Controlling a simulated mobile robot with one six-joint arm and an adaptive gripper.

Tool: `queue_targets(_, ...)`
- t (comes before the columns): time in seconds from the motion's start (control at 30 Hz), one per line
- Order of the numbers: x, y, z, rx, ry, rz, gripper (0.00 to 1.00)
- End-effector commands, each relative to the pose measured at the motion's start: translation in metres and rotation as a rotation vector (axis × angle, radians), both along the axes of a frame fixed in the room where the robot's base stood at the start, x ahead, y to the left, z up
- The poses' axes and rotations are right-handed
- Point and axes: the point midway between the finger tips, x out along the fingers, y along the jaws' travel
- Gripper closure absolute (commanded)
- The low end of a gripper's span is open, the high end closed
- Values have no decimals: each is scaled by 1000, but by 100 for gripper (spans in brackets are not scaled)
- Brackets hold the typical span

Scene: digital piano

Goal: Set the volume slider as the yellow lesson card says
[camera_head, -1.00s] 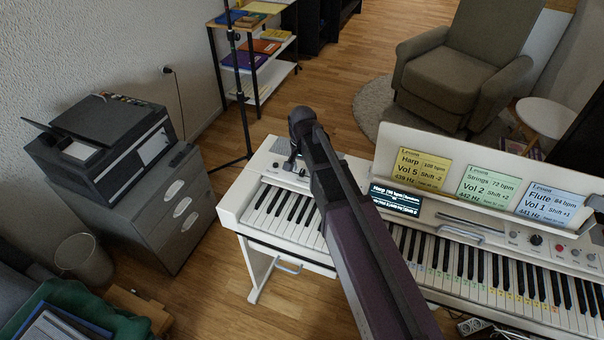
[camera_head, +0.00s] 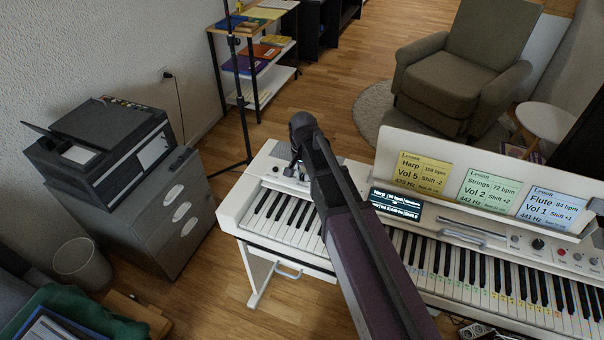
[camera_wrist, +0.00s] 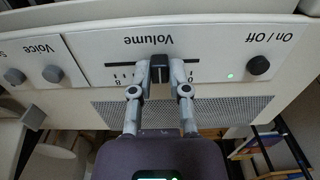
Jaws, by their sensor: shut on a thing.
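The yellow lesson card (camera_head: 423,172) stands leftmost on the piano's music rest and reads Harp, Vol 5. The volume slider's dark knob (camera_wrist: 158,66) shows in the wrist view, where the panel appears upside down. It sits on a dark horizontal track under the word Volume, with scale digits partly visible to its left. My gripper (camera_wrist: 159,76) is shut on the slider knob, one finger on each side. The fingers cover part of the track and scale, so the exact setting cannot be read. In the head view my arm hides the slider.
A green card (camera_head: 488,188) and a blue card (camera_head: 551,206) stand beside the yellow one. The on/off knob (camera_wrist: 258,65) with a green light and the voice knob (camera_wrist: 53,74) flank the slider. A lit display (camera_head: 396,203) is right of my arm.

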Motion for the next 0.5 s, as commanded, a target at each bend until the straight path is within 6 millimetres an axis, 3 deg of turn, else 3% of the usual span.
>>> queue_targets(0.2,-7,-18,0,-1,0,-2,100)
queue_targets(0.47,-7,-17,0,-1,0,0,100)
queue_targets(0.5,-6,-17,0,-1,0,0,66)
